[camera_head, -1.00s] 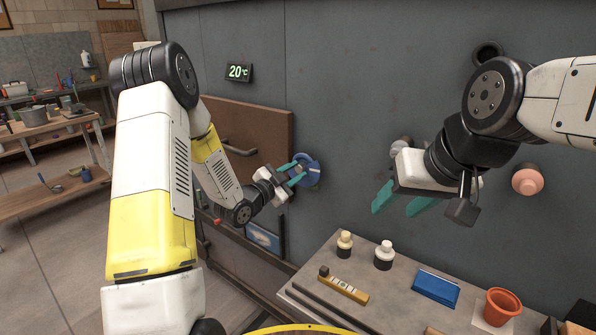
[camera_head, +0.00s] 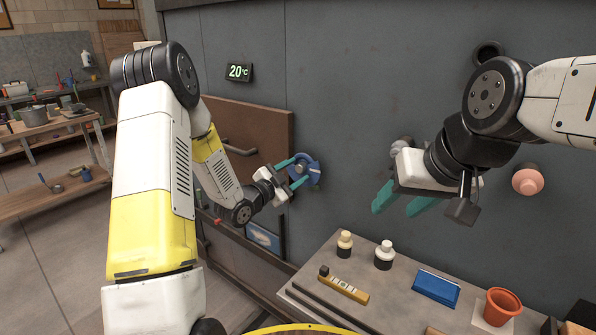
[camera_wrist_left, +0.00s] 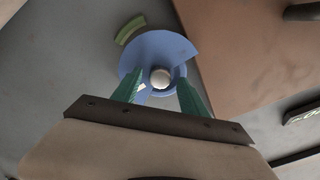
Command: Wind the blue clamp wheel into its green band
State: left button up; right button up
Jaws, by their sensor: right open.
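The blue clamp wheel (camera_head: 313,167) is mounted on the grey wall beside a brown panel. In the left wrist view the wheel (camera_wrist_left: 157,46) is a blue disc with a pale central knob (camera_wrist_left: 161,78) and a straight-edged corner at upper right. A short green band (camera_wrist_left: 130,29) lies just outside its rim at upper left. My left gripper (camera_head: 302,168) is at the wheel, its green fingers apart on either side of the knob, with gaps between. Its fingertips (camera_wrist_left: 160,82) partly cover the wheel's lower part. My right gripper (camera_head: 396,203) is open and empty, in front of the wall.
A bench (camera_head: 390,300) below holds two small bottles, a yellow block tool, a blue box (camera_head: 436,288) and an orange pot (camera_head: 501,306). The brown panel (camera_head: 255,140) has a handle near my left arm. A pink knob (camera_head: 527,181) juts from the wall at right.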

pick_arm(q)
jog(key=v, duration=0.7)
jog(key=shift+s+a, duration=0.25)
jog(key=shift+s, duration=0.1)
jog(key=s+a+r+n+g+y, duration=0.3)
jog(key=s+a+r+n+y, duration=0.2)
jog(key=a+r+n+y, duration=0.4)
jog(key=s+d+r+n+g, duration=0.2)
jog(key=s+g, duration=0.1)
jog(key=s, duration=0.9)
jog(key=s+d+r+n+g+h, duration=0.1)
jog(key=s+d+r+n+g, duration=0.1)
jog(key=s, duration=0.9)
jog(key=shift+s+d+r+n+g, duration=0.15)
jog(key=shift+s+d+n+g, duration=0.25)
jog(key=shift+n, duration=0.2)
